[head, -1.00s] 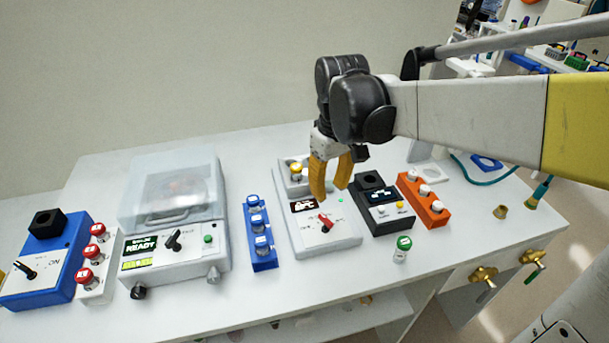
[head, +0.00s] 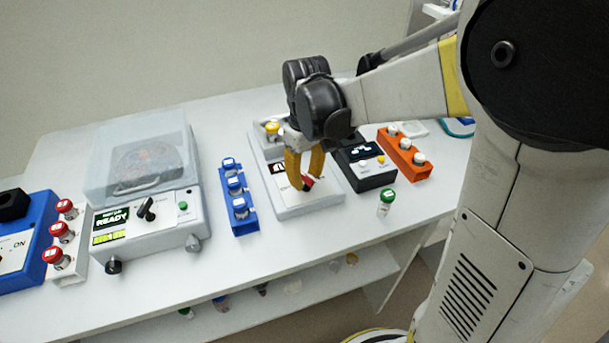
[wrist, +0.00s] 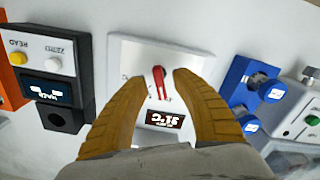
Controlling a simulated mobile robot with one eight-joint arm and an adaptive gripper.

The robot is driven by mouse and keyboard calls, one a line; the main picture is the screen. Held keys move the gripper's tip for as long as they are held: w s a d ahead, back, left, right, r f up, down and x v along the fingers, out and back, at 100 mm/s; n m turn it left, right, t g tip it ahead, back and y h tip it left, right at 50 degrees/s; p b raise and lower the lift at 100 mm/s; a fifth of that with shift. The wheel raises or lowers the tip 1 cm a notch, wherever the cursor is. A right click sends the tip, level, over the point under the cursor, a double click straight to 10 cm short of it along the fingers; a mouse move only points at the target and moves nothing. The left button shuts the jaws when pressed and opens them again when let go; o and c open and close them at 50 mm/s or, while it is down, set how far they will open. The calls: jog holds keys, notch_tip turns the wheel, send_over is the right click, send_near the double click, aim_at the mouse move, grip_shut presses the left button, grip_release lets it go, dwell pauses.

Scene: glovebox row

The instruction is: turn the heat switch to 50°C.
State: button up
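The heat switch is a red pointer knob (wrist: 159,82) on the white panel of the heat block (head: 312,204). In the head view the red knob (head: 308,183) shows between the fingertips. My gripper (head: 304,183) is over this panel, its yellow fingers pointing down. In the wrist view my gripper (wrist: 159,80) has its fingertips apart, one on each side of the red knob, with a gap to each. The small display (wrist: 164,119) beside the knob shows red-white digits that look like 31°C, upside down. The fingers partly hide the dial marks.
A black device (head: 366,168) stands right of the heat block, with an orange vial rack (head: 408,160) beyond. A blue vial rack (head: 238,205) is close on the left, then a lidded centrifuge (head: 140,225). A green-capped vial (head: 385,203) stands in front of the black device.

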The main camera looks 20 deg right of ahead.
grip_shut()
jog(key=shift+m, duration=0.3)
jog(key=m+p, duration=0.1)
jog(key=m, duration=0.2)
jog(key=shift+r+m, duration=0.1)
jog(key=shift+m, duration=0.2)
jog(key=m+p, duration=0.1)
jog(key=m, duration=0.3)
jog(key=shift+d+m, duration=0.1)
jog(key=shift+m, duration=0.2)
jog(key=shift+p, duration=0.3)
